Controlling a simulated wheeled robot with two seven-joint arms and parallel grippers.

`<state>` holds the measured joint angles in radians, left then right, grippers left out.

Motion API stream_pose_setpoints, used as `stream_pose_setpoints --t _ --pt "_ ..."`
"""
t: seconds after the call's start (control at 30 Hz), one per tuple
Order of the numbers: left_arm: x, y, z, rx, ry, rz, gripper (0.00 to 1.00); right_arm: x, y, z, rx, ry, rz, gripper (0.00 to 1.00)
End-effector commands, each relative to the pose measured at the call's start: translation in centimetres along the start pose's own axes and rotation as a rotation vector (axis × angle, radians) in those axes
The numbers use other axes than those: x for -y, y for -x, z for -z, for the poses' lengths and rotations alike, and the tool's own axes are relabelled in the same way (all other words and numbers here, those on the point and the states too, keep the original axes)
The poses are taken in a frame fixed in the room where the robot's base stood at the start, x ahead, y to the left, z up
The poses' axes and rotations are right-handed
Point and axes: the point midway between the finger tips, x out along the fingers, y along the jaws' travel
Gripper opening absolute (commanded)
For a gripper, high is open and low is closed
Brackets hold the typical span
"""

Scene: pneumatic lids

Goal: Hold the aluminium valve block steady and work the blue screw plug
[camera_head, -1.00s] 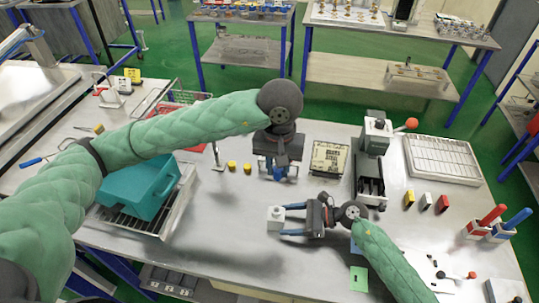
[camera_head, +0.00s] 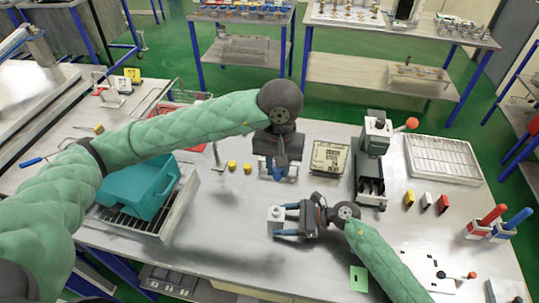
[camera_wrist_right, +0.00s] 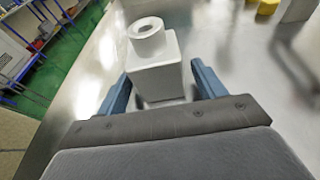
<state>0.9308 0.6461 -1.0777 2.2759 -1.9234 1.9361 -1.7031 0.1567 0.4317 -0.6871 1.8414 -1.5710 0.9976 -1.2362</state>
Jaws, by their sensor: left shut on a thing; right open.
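The aluminium valve block (camera_head: 275,219) stands upright on the bench, a pale grey box with a round, open-holed collar on top. It also shows in the right wrist view (camera_wrist_right: 157,75). My right gripper (camera_head: 283,219) is open, its two blue fingers on either side of the block; in the right wrist view (camera_wrist_right: 160,92) gaps show beside them. My left gripper (camera_head: 279,174) points down above the bench, behind the block and apart from it. It is shut on a small blue piece, seemingly the blue screw plug (camera_head: 280,178), mostly hidden by the fingers.
Two yellow caps (camera_head: 240,166) stand left of my left gripper. A teal case (camera_head: 140,187) lies at the left. The bench before the block is clear.

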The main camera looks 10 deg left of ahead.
Motion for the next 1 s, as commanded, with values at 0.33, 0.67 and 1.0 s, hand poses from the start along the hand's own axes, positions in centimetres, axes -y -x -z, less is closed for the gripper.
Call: stream_pose_setpoints --t 0.33,0.67,1.0 --pt "0.0 -0.8 0.0 0.0 0.0 0.0 0.0 0.0 0.0 0.1 0.0 -0.001 0.0 0.69" --pt "0.0 -0.9 0.0 0.0 0.0 0.0 0.0 -0.1 0.0 0.1 0.0 0.0 0.0 0.69" --pt "0.0 -1.7 0.0 0.0 0.0 0.0 0.0 -0.1 -0.1 0.1 0.0 0.001 -0.001 0.69"
